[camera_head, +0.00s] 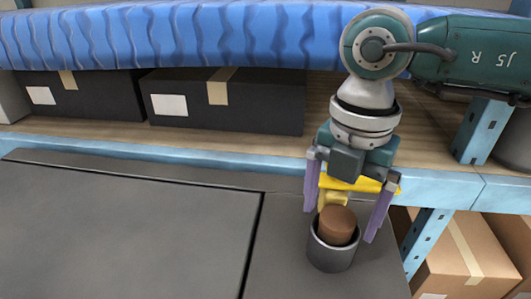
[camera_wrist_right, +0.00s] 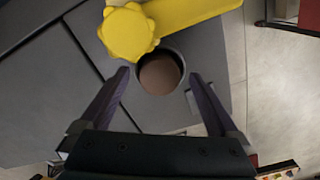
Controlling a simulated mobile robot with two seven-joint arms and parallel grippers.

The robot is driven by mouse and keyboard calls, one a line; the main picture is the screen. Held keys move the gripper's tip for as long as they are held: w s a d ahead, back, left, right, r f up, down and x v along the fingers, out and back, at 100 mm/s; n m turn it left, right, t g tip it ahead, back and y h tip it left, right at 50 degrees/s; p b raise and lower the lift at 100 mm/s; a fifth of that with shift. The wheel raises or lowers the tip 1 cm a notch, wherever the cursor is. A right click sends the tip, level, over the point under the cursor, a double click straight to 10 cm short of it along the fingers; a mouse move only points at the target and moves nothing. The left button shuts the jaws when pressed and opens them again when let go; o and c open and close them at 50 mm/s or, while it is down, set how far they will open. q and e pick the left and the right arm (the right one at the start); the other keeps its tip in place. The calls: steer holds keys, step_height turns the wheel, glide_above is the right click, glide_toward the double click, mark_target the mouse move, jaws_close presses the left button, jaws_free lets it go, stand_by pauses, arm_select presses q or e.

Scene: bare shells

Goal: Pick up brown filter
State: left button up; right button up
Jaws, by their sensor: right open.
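The brown filter (camera_head: 338,224) is a short, rounded brown cylinder. It sits in a dark grey cup (camera_head: 331,256) and its top stands above the rim. In the right wrist view the filter (camera_wrist_right: 159,75) shows inside the round cup, between the fingertips. My right gripper (camera_head: 340,222) points down over the cup, open, with one purple finger on each side of the filter. It also shows in the right wrist view (camera_wrist_right: 159,78). I cannot tell whether the fingers touch the cup. My left gripper is not in view.
Dark boxes (camera_head: 225,100) and a blue roll (camera_head: 190,35) fill the shelf behind. The grey surface (camera_head: 120,225) left of the cup is clear.

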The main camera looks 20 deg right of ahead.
steer(key=shift+f, duration=0.3)
steer(key=c, duration=1.4)
steer(key=shift+c, duration=0.6)
steer(key=shift+r, duration=0.15)
